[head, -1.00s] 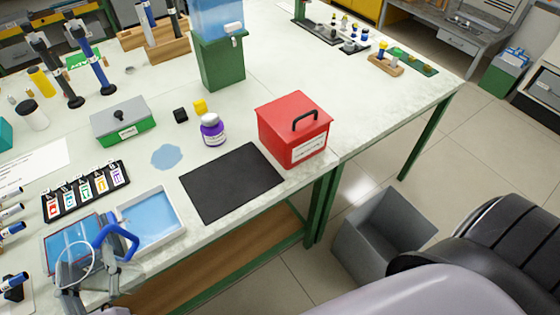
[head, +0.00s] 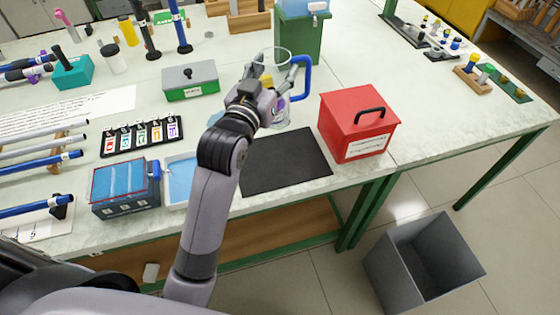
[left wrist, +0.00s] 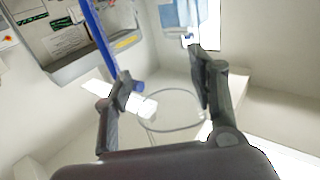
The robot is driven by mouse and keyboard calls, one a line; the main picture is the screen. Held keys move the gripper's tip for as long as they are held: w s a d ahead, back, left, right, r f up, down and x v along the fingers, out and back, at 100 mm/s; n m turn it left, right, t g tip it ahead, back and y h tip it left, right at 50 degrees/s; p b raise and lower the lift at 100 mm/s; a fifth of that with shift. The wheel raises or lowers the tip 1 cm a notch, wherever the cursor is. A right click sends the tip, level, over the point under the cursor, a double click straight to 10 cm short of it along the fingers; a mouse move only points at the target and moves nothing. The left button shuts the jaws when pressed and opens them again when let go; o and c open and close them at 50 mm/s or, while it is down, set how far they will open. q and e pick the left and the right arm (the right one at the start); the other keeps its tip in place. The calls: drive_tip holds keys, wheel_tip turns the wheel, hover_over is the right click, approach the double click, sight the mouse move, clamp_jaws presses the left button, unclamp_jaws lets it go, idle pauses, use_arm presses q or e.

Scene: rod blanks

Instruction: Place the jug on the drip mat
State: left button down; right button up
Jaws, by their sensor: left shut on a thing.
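The clear jug with a blue handle (head: 304,76) is in my left gripper (head: 268,92), which is shut on it. In the head view the jug is behind the black drip mat (head: 286,164), its handle toward the right. It looks upright or nearly so and held up; its exact height is hard to tell. The mat lies flat and bare near the table's front edge. In the left wrist view the jug's round rim (left wrist: 172,128) shows faintly between the fingers (left wrist: 160,95). My right gripper is not in view.
A red box (head: 358,124) stands right of the mat. A white tray (head: 168,190) with light blue inside lies to its left. A purple jar (head: 283,104) shows through or behind the jug. A green dispenser stand (head: 300,38) stands further back.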

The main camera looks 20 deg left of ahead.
sight(278, 51)
use_arm(q)
drive_tip(key=shift+w+d+r, duration=0.15)
drive_tip(key=shift+w+r, duration=0.75)
drive_tip(key=shift+r, duration=0.3)
drive_tip(key=shift+w+r, duration=0.1)
drive_tip(key=shift+w, duration=0.05)
wheel_tip(278, 51, down, 14)
drive_tip(key=shift+f+b, duration=0.25)
drive_tip(key=shift+b, duration=0.05)
wheel_tip(278, 51, down, 5)
drive_tip(key=shift+f, duration=0.1)
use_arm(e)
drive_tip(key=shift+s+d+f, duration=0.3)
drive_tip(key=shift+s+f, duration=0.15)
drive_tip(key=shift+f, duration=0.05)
use_arm(q)
drive_tip(key=shift+f, duration=0.1)
drive_tip(key=c, duration=0.6)
unclamp_jaws()
drive_tip(key=shift+c, duration=0.2)
